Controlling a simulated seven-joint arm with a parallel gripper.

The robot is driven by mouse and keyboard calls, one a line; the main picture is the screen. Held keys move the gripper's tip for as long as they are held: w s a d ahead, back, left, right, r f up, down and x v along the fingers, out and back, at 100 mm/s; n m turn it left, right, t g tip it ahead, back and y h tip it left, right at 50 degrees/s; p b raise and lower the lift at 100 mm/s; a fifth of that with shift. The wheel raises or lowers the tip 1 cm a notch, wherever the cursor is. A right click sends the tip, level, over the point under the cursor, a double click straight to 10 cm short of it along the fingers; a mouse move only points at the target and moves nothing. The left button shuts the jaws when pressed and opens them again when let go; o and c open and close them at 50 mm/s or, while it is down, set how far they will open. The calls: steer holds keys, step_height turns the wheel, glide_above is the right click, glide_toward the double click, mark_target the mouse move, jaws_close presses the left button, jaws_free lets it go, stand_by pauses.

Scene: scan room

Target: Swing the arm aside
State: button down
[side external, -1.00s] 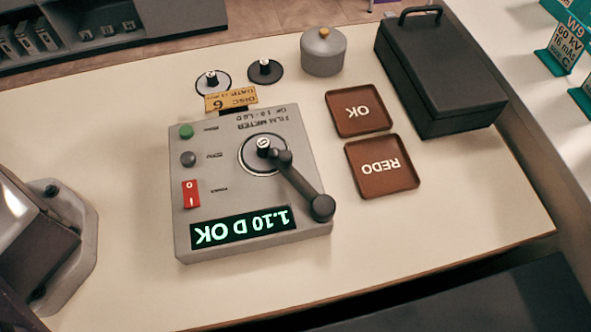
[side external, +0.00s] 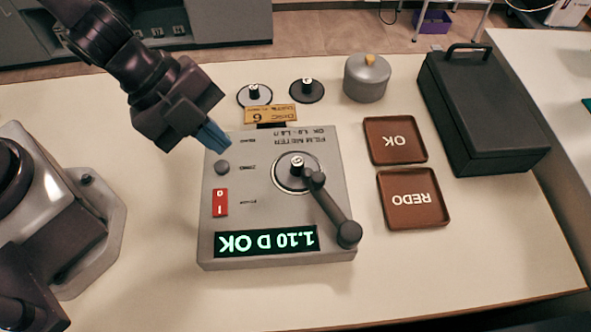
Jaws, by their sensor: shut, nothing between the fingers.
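The grey film meter (side external: 340,150) stands on the table, with its display (side external: 266,241) lit "1.10 D OK", upside down in this view. My gripper (side external: 213,138), with blue fingertips, is shut and empty at the meter's upper left corner. It hides the green button. Contact there cannot be told.
A grey button (side external: 222,167) and a red power switch (side external: 220,203) are on the meter's left. Two discs (side external: 243,98) (side external: 319,97), a yellow tag (side external: 271,115) and a lidded pot (side external: 367,80) stand behind. OK (side external: 396,157) and REDO (side external: 412,219) trays and a black case (side external: 470,75) are right.

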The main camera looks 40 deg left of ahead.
steer(key=shift+s+d+r+m+h, duration=0.3)
steer(key=shift+d+r+m+h, duration=0.2)
steer(key=shift+d+m+h, duration=0.3)
steer(key=shift+d, duration=0.1)
glide_toward(316, 197)
steer(key=s+f, duration=0.2)
steer(key=f, duration=0.1)
steer(key=shift+s+d+f, duration=0.2)
steer(key=shift+s+d, duration=0.05)
steer(key=shift+d, duration=0.1)
steer(key=shift+w+d+f, duration=0.1)
steer(key=shift+w+d, duration=0.2)
steer(key=shift+w, duration=0.25)
steer(key=shift+w+d+f, duration=0.1)
steer(key=shift+w+d, duration=0.15)
steer(key=shift+w, duration=0.35)
steer(key=shift+w+d, duration=0.4)
steer(key=shift+w, duration=0.35)
